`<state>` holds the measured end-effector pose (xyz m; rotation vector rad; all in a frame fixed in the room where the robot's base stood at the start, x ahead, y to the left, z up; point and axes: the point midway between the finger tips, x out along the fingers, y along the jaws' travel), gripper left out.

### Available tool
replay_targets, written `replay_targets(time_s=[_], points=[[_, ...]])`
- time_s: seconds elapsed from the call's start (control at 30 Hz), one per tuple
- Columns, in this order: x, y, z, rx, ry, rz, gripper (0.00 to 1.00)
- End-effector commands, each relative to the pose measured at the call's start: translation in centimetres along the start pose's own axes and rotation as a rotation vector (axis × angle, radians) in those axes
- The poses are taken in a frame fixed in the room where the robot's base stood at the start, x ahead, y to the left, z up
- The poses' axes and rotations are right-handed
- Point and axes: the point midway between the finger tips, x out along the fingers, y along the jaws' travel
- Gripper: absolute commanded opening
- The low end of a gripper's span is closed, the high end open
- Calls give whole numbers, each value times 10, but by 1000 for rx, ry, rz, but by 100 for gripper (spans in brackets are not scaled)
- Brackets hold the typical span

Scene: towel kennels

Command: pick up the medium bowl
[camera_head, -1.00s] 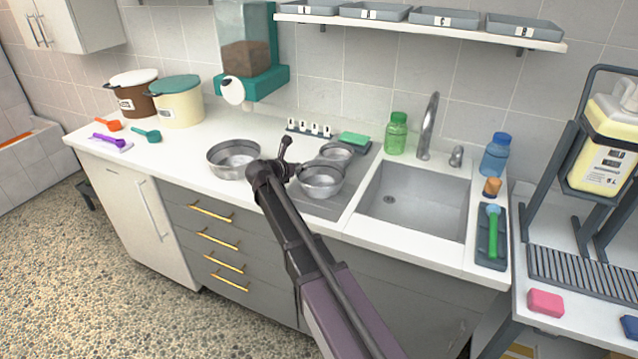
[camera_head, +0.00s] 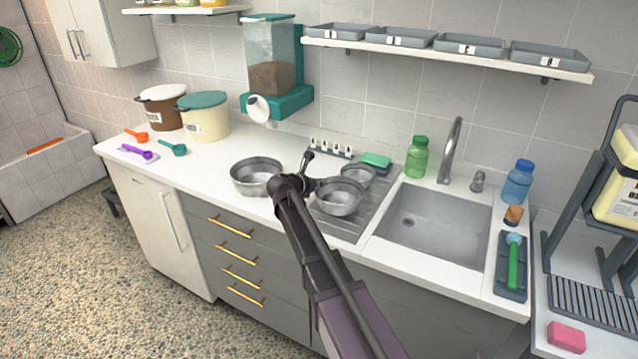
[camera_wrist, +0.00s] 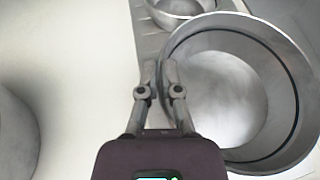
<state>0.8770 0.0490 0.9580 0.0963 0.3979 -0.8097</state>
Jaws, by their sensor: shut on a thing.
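The medium bowl (camera_head: 340,204) is a steel bowl at the left front of the grey drainboard. It looks upright; I cannot tell whether it still touches the surface. My gripper (camera_head: 315,185) is shut on its left rim. In the wrist view, the fingers of my gripper (camera_wrist: 162,75) pinch the near-left wall of the medium bowl (camera_wrist: 225,100), which looks empty. A smaller steel bowl (camera_head: 355,177) stands just behind it, also at the top of the wrist view (camera_wrist: 180,8). A larger steel bowl (camera_head: 256,178) stands on the counter to the left.
The sink (camera_head: 432,225) with its tap (camera_head: 451,150) lies to the right. A green sponge (camera_head: 376,160) and a row of small labelled clips (camera_head: 330,148) are behind the bowls. A green bottle (camera_head: 417,158) stands behind the sink. The counter's left front is mostly clear.

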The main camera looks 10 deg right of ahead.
Motion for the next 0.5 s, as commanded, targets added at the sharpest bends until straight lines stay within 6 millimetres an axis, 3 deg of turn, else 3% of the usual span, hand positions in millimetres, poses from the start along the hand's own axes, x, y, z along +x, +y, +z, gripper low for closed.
replay_targets(time_s=[0.17,0.5], points=[[-8,-2,19,-1,-1,0,0],[-53,-65,-1,-1,0,0,0]])
